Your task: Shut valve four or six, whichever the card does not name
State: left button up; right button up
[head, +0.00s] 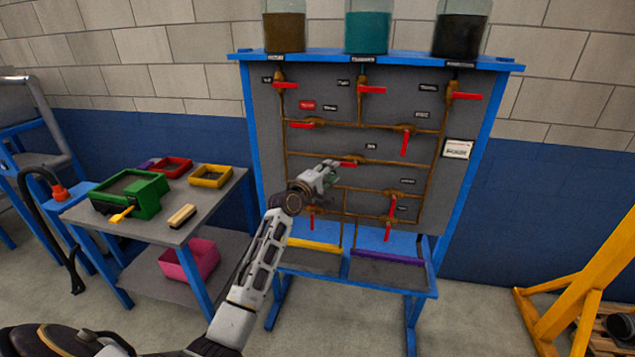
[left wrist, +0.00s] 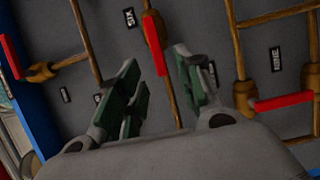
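The valve panel (head: 265,150) stands ahead with brown pipes and several red-handled valves. My left gripper (head: 328,170) is at the middle of the panel, by a red handle (head: 349,163) that lies along its horizontal pipe. In the left wrist view, the gripper (left wrist: 156,62) is open, and this handle (left wrist: 154,42) shows between its fingertips; contact cannot be told. The label beside it reads SIX (left wrist: 129,18). A label reading NINE (left wrist: 276,58) is by another red handle (left wrist: 283,102). The white card (head: 457,149) is at the panel's right; its text is too small to read. My right gripper is out of view.
Jars of brown, teal (head: 367,33) and dark liquid stand on top. Other red handles, such as the upright one (head: 405,144), stick out near the gripper. A grey table (head: 205,208) with bins stands left; a yellow frame (head: 575,285) stands right.

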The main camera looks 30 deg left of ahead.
pick_arm(q)
jog(key=s+a, duration=0.1)
jog(key=s, duration=0.5)
jog(key=shift+s+b, duration=0.35)
jog(key=shift+s, duration=0.05)
jog(key=shift+m, duration=0.3)
dwell(0.4)
